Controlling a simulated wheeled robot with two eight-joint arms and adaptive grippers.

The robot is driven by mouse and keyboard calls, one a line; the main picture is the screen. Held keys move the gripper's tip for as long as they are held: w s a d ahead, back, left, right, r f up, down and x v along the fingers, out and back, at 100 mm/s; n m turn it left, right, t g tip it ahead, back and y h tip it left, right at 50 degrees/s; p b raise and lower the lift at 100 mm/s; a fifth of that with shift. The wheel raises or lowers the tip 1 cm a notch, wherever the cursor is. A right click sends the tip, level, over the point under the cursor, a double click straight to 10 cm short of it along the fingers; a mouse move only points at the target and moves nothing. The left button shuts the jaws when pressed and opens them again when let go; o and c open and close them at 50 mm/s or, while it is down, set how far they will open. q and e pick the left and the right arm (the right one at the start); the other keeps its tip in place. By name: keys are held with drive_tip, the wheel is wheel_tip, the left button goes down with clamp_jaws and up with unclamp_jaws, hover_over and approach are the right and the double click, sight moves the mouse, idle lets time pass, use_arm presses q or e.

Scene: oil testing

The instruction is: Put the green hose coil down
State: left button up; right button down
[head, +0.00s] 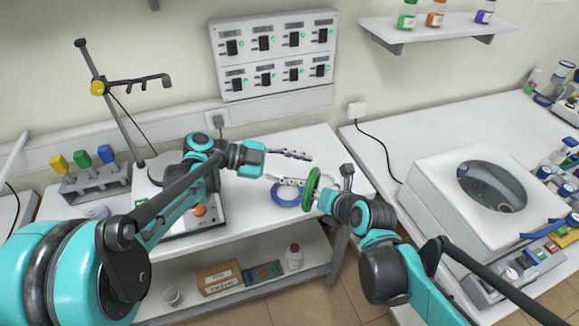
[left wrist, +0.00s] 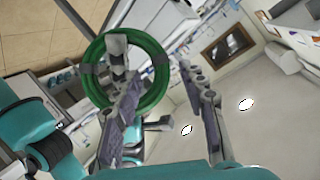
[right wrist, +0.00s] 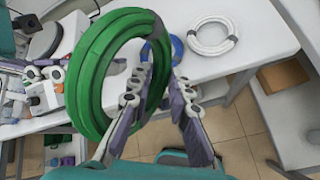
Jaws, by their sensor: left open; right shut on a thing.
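The green hose coil (head: 313,190) is held upright above the white table, at the right gripper. It also shows large in the right wrist view (right wrist: 92,75) and as a full ring in the left wrist view (left wrist: 95,92). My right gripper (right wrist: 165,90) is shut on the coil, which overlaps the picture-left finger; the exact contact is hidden. My left gripper (head: 308,170) is open and close to the coil, its fingers pointing right. In the left wrist view, one of its fingers overlaps the ring; whether it passes through cannot be told.
A blue coil (head: 285,195) lies on the table beneath, and a white coil (right wrist: 213,36) lies beside it. A wooden box (head: 219,276) is on the lower shelf. A white machine with a round lid (head: 470,190) stands on the right bench. A gap separates the tables.

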use_arm(q)
drive_tip(key=x, duration=0.8)
drive_tip(key=shift+d+f, duration=0.15)
drive_tip(key=shift+d, duration=0.2)
clamp_jaws()
use_arm(e)
drive_tip(key=c, duration=1.3)
unclamp_jaws()
drive_tip(key=shift+c, duration=0.2)
